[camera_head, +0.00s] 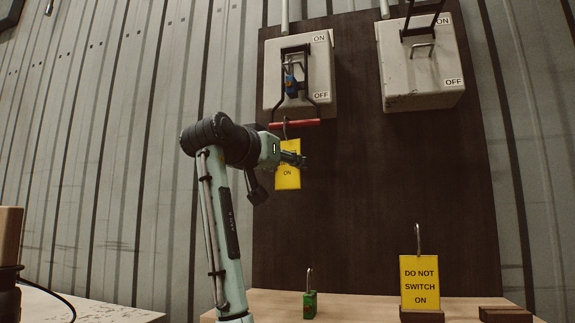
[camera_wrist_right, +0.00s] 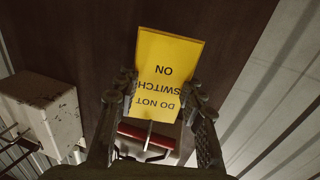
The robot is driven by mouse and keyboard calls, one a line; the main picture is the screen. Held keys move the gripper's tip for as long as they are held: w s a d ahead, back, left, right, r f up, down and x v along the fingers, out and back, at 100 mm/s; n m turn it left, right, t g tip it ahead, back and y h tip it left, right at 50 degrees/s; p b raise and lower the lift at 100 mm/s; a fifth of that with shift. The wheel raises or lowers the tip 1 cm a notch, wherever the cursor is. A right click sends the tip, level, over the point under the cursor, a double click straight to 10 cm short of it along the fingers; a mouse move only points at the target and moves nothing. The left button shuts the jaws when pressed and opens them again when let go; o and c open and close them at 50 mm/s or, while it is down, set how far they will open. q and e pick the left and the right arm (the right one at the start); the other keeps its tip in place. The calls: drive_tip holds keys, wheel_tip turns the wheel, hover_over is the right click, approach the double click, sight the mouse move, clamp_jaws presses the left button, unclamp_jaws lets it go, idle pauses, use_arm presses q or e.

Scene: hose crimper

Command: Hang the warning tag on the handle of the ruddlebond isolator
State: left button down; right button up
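A yellow warning tag (camera_head: 288,177) hangs by its grey hook at the red handle bar (camera_head: 305,123) of the left isolator (camera_head: 272,75). In the right wrist view, the tag (camera_wrist_right: 166,70) appears upside down, with the hook crossing the red bar (camera_wrist_right: 147,136). My right gripper (camera_head: 300,159) is in front of the tag. In the wrist view its fingers (camera_wrist_right: 160,83) stand apart, overlapping the tag's side edges, and appear open; contact with the tag is unclear. No name is legible on the isolator. My left gripper is out of view.
A second isolator (camera_head: 420,70) is at the upper right. A second yellow tag (camera_head: 420,283) and a green padlock (camera_head: 309,305) stand on the wooden bench (camera_head: 350,308). The board's middle is clear.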

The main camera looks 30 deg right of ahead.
drive_tip(key=o, duration=0.5)
drive_tip(key=shift+a, duration=0.1)
